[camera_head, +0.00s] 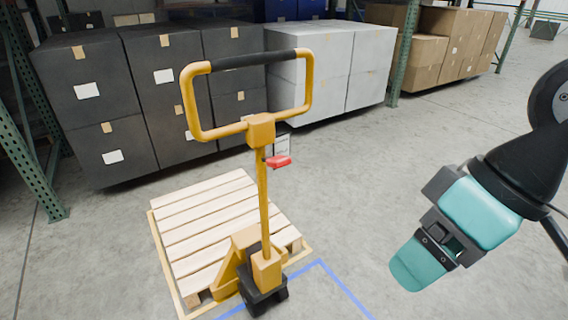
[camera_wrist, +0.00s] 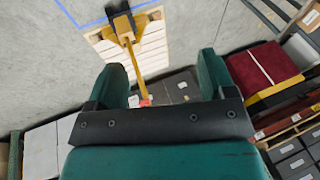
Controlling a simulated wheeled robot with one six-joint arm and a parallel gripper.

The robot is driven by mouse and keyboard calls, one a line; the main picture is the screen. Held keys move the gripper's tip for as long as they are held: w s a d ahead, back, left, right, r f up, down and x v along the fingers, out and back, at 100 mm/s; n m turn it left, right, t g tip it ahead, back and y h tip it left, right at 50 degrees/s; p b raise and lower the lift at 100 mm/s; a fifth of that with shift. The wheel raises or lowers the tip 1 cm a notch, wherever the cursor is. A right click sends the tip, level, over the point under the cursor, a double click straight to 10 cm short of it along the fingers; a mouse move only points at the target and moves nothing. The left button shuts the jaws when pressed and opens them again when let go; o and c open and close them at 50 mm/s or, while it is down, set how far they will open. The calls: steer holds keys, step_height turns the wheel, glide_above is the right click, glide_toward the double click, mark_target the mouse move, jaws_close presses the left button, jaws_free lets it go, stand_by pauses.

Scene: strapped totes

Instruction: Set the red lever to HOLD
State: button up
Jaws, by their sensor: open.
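The red lever (camera_head: 279,162) sticks out to the right from the upper part of a yellow pallet jack's shaft (camera_head: 263,200), just below the handle loop (camera_head: 249,90). A small white label plate (camera_head: 282,144) stands behind the lever; its markings are too small to read. My gripper (camera_head: 418,264) is at the right in the head view, well apart from the lever. In the wrist view my gripper (camera_wrist: 168,78) shows two spread teal fingers with nothing between them but the distant scene. The red lever (camera_wrist: 145,102) shows there low between the fingers, partly hidden by the gripper body.
A wooden pallet (camera_head: 208,215) lies on the jack's forks. Black boxes (camera_head: 88,90) and grey boxes (camera_head: 362,70) stand behind, with brown cartons (camera_head: 452,50) and green rack posts (camera_head: 404,50). Blue floor lines (camera_head: 340,285) run in front. The floor between jack and gripper is clear.

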steer(key=w+a+f+n+t+y+b, duration=0.2)
steer(key=w+a+f+t+y+b, duration=0.15)
steer(key=w+a+f+b, duration=0.35)
steer(key=m+t+y+b, duration=0.2)
steer(key=t+y+b, duration=0.1)
steer(key=t+b, duration=0.85)
glide_toward(283, 166)
steer(key=shift+h, duration=0.25)
steer(key=p+x, duration=0.3)
steer(key=x, duration=0.1)
steer(key=p+x, duration=0.7)
steer(key=x, duration=0.1)
steer(key=shift+w+d+f+p, duration=0.15)
steer(key=shift+d+f+p, duration=0.05)
steer(key=shift+f+p, duration=0.15)
steer(key=shift+c, duration=0.2)
